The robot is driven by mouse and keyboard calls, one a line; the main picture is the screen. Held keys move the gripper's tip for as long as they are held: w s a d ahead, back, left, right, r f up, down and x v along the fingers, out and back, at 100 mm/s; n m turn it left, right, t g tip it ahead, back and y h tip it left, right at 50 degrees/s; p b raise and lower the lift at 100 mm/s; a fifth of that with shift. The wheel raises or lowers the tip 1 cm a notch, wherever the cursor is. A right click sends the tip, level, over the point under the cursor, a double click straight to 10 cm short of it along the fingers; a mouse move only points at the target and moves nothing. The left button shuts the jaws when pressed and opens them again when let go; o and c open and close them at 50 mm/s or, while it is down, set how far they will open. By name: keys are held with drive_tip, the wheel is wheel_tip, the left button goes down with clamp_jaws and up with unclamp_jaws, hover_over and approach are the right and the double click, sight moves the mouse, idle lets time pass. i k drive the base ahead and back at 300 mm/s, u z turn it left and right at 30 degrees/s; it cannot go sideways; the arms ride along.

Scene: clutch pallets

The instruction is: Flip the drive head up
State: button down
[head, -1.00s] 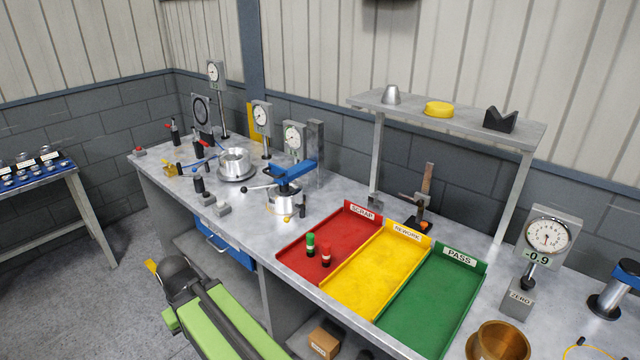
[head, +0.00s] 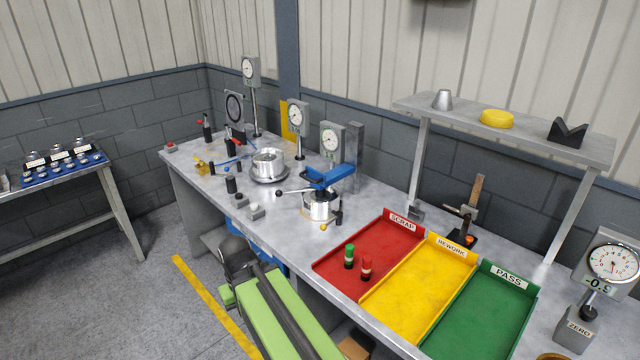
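The drive head appears to be the blue arm (head: 330,177) on the bench fixture. It lies roughly level over a silver cylindrical body (head: 320,207), in front of a grey upright post (head: 354,160). A lever with a dark ball end (head: 279,192) sticks out to the left of the body. My green and black arm reaches in from the bottom edge, in front of the bench and to the left of the trays. My gripper fingers do not show, so their state and any load are hidden.
Red (head: 332,268), yellow (head: 395,315) and green (head: 455,335) trays fill the bench right of the fixture. A silver flanged pot (head: 268,163), small blocks and dial gauges (head: 332,141) stand on its left and behind. A shelf (head: 540,138) overhangs at right.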

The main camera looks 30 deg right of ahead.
sight(319, 181)
drive_tip(key=i, duration=1.2)
drive_tip(key=z, duration=0.05)
